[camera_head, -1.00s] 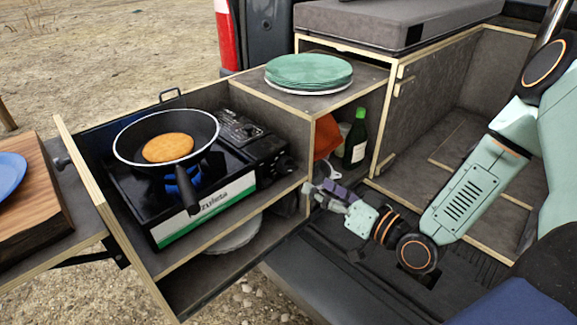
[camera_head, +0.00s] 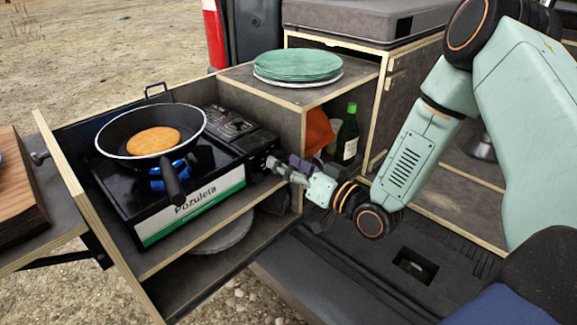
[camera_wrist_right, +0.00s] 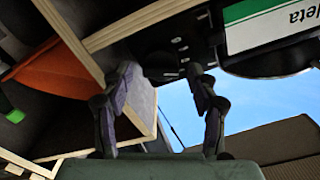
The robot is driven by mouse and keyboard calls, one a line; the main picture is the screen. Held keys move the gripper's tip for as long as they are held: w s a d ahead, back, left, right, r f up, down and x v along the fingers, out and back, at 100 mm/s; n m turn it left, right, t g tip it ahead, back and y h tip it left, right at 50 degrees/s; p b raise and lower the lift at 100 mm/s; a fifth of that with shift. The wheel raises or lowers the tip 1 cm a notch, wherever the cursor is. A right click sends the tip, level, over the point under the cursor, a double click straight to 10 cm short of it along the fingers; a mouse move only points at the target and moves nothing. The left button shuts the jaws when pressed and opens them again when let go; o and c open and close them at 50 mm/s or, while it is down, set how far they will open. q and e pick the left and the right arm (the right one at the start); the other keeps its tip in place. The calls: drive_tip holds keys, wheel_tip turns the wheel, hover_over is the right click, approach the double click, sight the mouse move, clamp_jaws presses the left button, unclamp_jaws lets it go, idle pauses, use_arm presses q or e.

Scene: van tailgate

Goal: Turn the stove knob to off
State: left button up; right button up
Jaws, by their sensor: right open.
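The black camping stove (camera_head: 222,190) with a white and green front label stands on the shelf of the pull-out box. A blue flame (camera_head: 180,170) shows under the pan. The stove's knob is at the right end of its front, largely hidden by my right gripper (camera_head: 283,166) in the head view. That gripper is open, with its fingertips at the knob end of the stove. In the right wrist view the open fingers (camera_wrist_right: 163,80) are on either side of a dark stove part; I cannot tell if they touch it. My left gripper is not in view.
A black pan (camera_head: 114,143) with a pancake (camera_head: 153,140) sits on the burner, its handle pointing forward. Green plates (camera_head: 298,66) are stacked on the cabinet. A green bottle (camera_head: 347,134) and an orange item (camera_head: 318,130) stand in the compartment behind my gripper.

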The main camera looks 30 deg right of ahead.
drive_tip(key=shift+r, duration=0.1)
drive_tip(key=shift+c, duration=0.3)
drive_tip(key=c, duration=1.1)
drive_tip(key=m, duration=0.6)
drive_tip(key=shift+m+b, duration=0.3)
drive_tip(key=m, duration=0.4)
drive_tip(key=m+b, duration=0.1)
drive_tip(key=m, duration=0.1)
drive_tip(key=shift+d+f, duration=0.1)
drive_tip(key=shift+f, duration=0.15)
drive_tip(key=shift+m, duration=0.4)
